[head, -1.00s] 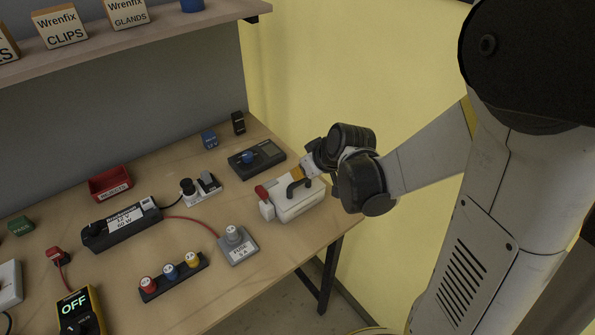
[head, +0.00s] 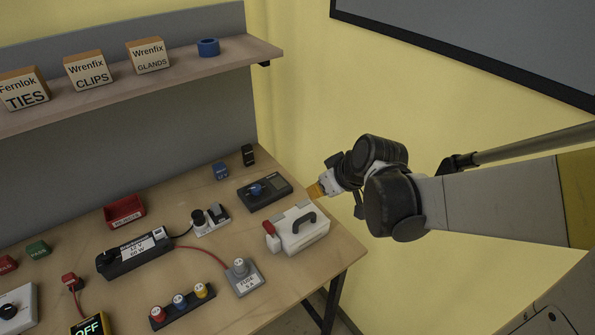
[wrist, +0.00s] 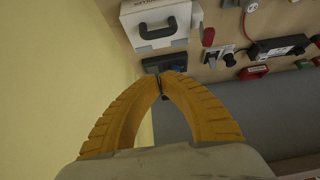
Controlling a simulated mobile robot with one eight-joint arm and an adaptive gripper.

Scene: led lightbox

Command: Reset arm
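My gripper (head: 316,191) is raised above the right side of the workbench, near the white case (head: 303,236) with the black handle, and apart from it. In the wrist view its two yellow fingers (wrist: 163,78) curve together and their tips meet. I see nothing held between them. The white case also shows at the top of the wrist view (wrist: 156,24), beyond the fingertips. My arm reaches in from the right, in front of the yellow wall.
The workbench (head: 215,285) carries a dark meter with a blue knob (head: 264,191), a black power unit (head: 134,255), a red bin (head: 124,211), a grey block (head: 243,278) and a strip of coloured plugs (head: 182,306). A shelf (head: 190,72) with boxes overhangs the back left.

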